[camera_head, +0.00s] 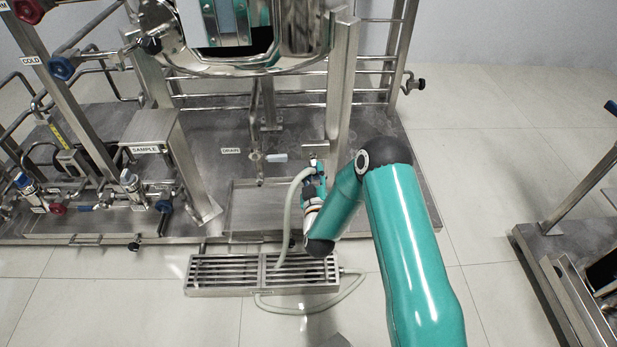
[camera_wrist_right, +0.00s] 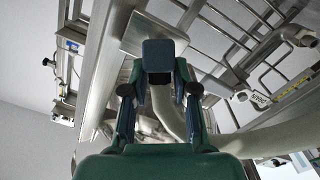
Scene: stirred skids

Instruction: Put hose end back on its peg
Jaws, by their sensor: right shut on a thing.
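My right gripper (camera_head: 318,183) is shut on the upper end of a pale hose (camera_head: 289,218), in front of a steel post (camera_head: 342,95). In the right wrist view the gripper (camera_wrist_right: 160,78) points toward a steel plate (camera_wrist_right: 152,36), and the hose (camera_wrist_right: 167,112) hangs beside the fingers. The hose bends down from the gripper to the floor grate (camera_head: 262,287). A small fitting shows just above the gripper below the bracket plate (camera_head: 313,147); I cannot tell whether it is the peg or the hose tip. My left gripper is out of view.
The skid's shallow drain tray (camera_head: 250,207) lies left of the gripper, with a drain valve (camera_head: 257,158) behind it. A SAMPLE stand (camera_head: 152,135) is farther left. Loose hose lies on the tiles beside the grate. Another skid (camera_head: 565,240) stands at right; the floor between is clear.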

